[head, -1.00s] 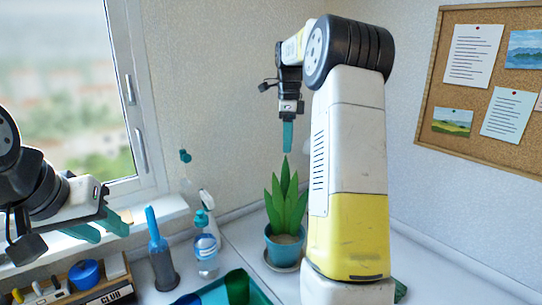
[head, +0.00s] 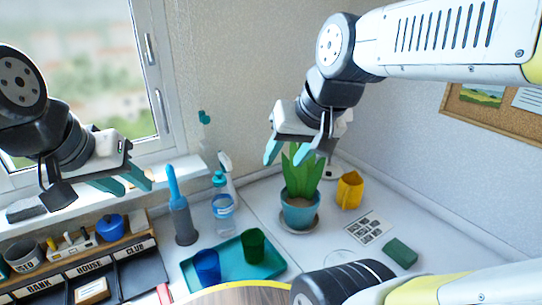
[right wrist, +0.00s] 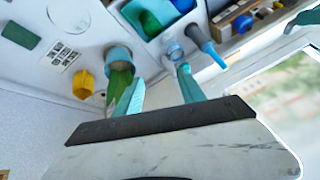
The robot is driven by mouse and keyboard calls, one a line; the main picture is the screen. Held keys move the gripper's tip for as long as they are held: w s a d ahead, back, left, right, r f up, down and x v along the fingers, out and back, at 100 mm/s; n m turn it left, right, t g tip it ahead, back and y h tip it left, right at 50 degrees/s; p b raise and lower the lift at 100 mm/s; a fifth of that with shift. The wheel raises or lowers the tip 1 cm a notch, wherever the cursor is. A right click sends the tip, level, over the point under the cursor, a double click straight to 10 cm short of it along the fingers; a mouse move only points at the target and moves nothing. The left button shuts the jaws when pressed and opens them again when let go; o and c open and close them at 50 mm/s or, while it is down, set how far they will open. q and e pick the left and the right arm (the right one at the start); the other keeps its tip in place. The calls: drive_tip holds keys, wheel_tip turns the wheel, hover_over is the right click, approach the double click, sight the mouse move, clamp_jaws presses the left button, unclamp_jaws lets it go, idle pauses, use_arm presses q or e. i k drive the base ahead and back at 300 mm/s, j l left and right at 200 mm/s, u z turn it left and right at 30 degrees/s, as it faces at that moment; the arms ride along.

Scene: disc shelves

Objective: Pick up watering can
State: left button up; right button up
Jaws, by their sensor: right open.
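A yellow vessel (head: 349,190), which looks like the watering can, stands on the white counter right of the potted plant. It also shows in the right wrist view (right wrist: 83,84), at the left. My right gripper (head: 293,150) is open and empty, in the air above and in front of the plant, to the left of the can. Its two teal fingers (right wrist: 158,92) show spread in the right wrist view. My left gripper (head: 122,184) is open and empty at the left, by the window sill.
The plant in its blue pot (head: 300,210) stands next to the can. A spray bottle (head: 222,205), a blue-handled brush (head: 181,215) and a teal tray (head: 228,275) with cups are to the left. A green block (head: 400,252) and a printed card (head: 366,229) lie in front.

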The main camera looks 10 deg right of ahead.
sight(350, 187)
drive_tip(key=z, duration=1.3)
drive_tip(key=i+l, duration=0.1)
drive_tip(key=i+u, duration=0.05)
drive_tip(key=i, duration=0.05)
